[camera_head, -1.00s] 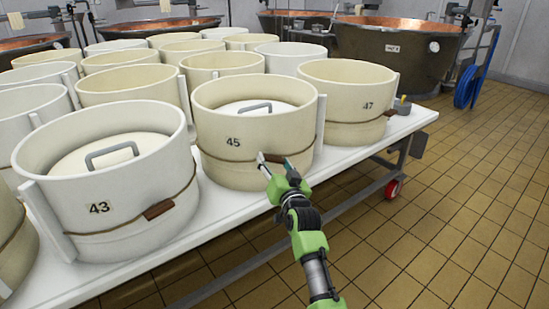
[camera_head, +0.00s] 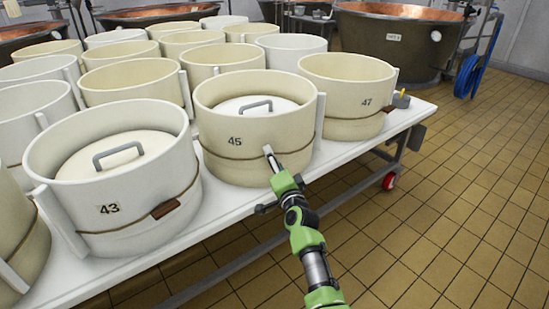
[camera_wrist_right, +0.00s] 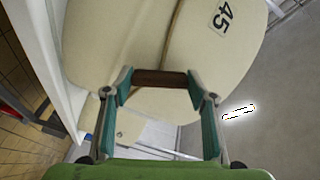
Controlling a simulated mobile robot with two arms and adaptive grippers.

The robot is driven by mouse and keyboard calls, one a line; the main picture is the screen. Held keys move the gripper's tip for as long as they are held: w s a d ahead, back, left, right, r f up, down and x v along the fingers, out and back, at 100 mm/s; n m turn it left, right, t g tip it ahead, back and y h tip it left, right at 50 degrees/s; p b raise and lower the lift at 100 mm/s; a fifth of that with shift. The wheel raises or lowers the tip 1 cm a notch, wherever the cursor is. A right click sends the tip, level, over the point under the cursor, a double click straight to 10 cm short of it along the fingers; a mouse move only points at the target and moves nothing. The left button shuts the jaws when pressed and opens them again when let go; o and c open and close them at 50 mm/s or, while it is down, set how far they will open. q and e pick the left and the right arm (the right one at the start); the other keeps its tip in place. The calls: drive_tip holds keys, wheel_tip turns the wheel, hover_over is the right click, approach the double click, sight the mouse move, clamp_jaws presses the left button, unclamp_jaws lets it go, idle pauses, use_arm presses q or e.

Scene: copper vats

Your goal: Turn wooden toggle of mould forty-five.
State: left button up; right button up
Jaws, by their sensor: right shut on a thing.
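Mould forty-five (camera_head: 222,166) is a cream tub with a lid inside and a cord around it, at the table's front edge. My right gripper (camera_head: 270,160) is at its front, right of the number 45. In the right wrist view, the brown wooden toggle (camera_wrist_right: 160,78) lies between the teal fingertips of the right gripper (camera_wrist_right: 159,86), which is shut on it. The toggle lies across the line of the cord there, close to the mould's wall. In the head view the gripper mostly hides the toggle. My left gripper is not in view.
Mould 43 (camera_head: 75,225) stands to the left with its toggle (camera_head: 166,209) along its cord. Mould 47 (camera_head: 345,85) stands to the right. Several more moulds fill the white table (camera_head: 215,205) behind. The tiled floor (camera_head: 450,200) in front is clear.

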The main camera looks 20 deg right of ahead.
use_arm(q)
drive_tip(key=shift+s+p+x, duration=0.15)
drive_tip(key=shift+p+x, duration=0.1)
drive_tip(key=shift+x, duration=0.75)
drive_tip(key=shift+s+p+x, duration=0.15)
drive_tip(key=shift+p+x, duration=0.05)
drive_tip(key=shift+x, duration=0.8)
use_arm(e)
drive_tip(key=shift+m, duration=2.5)
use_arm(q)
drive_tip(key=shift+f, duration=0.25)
use_arm(e)
drive_tip(key=o, duration=1.1)
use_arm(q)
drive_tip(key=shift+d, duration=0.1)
